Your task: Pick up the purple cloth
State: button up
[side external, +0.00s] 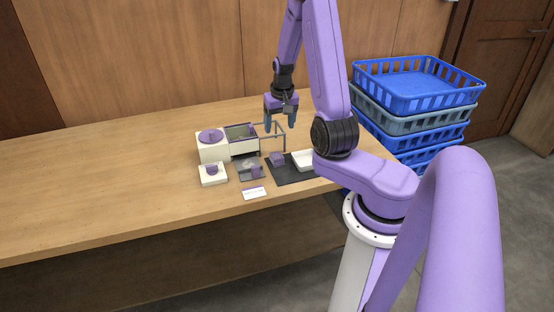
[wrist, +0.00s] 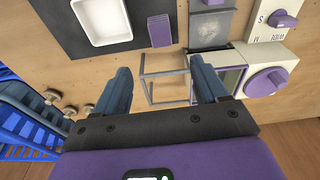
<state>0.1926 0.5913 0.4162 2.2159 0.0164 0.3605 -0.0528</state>
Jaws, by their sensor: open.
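The purple cloth looks like a small folded, ribbed block (side external: 277,159) lying on the dark mat (side external: 290,177), left of the white tray (side external: 303,160). In the wrist view the cloth (wrist: 160,30) lies at the top middle, near the edge of the mat (wrist: 62,32), with the tray (wrist: 103,20) to its left. My gripper (side external: 281,122) is open and empty, high above the table behind the cloth. In the wrist view its fingers (wrist: 162,76) are spread apart, with the cloth beyond their tips and apart from them.
A thin wire frame (side external: 285,136) stands on the table below my gripper, beside a white machine with a purple disc (side external: 211,136). A grey pad (side external: 250,163) and a white unit with a purple knob (side external: 212,175) lie left of the mat. Blue crates (side external: 417,82) are stacked right.

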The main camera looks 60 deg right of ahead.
send_over(277, 155)
jog(key=f, duration=0.8)
jog(key=shift+s+a+f, duration=0.15)
jog(key=shift+s+f, duration=0.1)
jog(key=shift+f, duration=0.1)
notch_tip(277, 155, down, 3)
jog(key=shift+f, duration=0.15)
jog(key=shift+w+f, duration=0.15)
jog(key=shift+f, duration=0.8)
jog(key=c, duration=1)
